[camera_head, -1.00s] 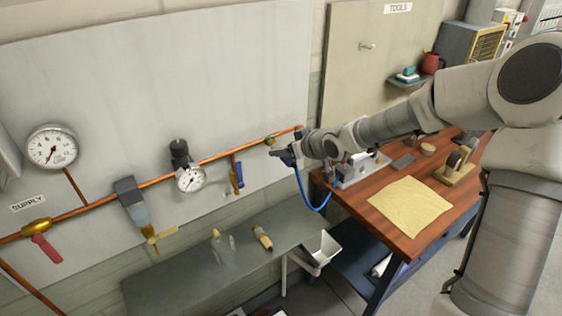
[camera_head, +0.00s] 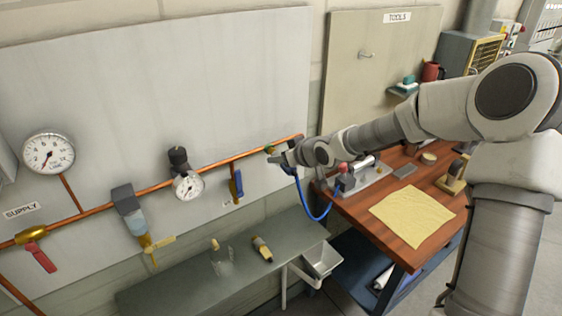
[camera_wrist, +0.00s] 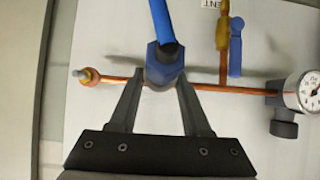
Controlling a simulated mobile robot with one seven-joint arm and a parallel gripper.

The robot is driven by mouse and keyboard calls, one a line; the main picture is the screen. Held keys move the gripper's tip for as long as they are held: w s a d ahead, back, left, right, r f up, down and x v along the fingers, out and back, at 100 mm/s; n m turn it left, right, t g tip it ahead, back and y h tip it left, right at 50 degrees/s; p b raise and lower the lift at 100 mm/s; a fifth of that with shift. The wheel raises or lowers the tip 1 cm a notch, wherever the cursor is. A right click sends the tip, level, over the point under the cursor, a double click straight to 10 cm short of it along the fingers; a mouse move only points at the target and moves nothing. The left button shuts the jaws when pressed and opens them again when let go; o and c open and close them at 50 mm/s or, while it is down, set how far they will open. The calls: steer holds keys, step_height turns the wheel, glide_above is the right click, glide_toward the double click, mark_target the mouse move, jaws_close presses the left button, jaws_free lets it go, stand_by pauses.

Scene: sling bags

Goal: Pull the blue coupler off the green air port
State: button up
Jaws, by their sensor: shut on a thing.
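My gripper (camera_head: 279,160) is shut on the blue coupler (camera_wrist: 163,66), with one finger on each side of it. A blue hose (camera_wrist: 163,20) runs from the coupler; in the head view it hangs in a loop (camera_head: 318,216) below my gripper. The green air port (camera_head: 270,149) shows as a small green spot on the copper pipe, right beside my fingertips. In the wrist view the coupler covers the port. I cannot tell whether the coupler is still seated on it or slightly apart.
The copper pipe (camera_head: 95,210) runs along the wall panel with gauges, a blue-handled valve (camera_head: 237,184) and a red-handled valve (camera_head: 40,255). A grey shelf (camera_head: 190,280) holds small fittings below. The wooden bench (camera_head: 400,240) with a yellow cloth (camera_head: 412,215) stands right.

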mark_target(293, 174)
jaws_close()
steer(key=shift+s+d+p, duration=0.55)
steer(key=shift+s+d, duration=0.25)
steer(key=shift+s, duration=0.3)
steer(key=shift+s+d+p, duration=0.5)
steer(key=shift+s+d, duration=0.25)
steer(key=shift+s, duration=0.35)
steer(key=shift+s, duration=0.1)
steer(key=shift+s+d+r+p, duration=0.1)
steer(key=shift+s+d+p, duration=0.65)
steer(key=shift+s, duration=0.3)
steer(key=shift+s+d, duration=0.35)
steer(key=shift+s, duration=0.15)
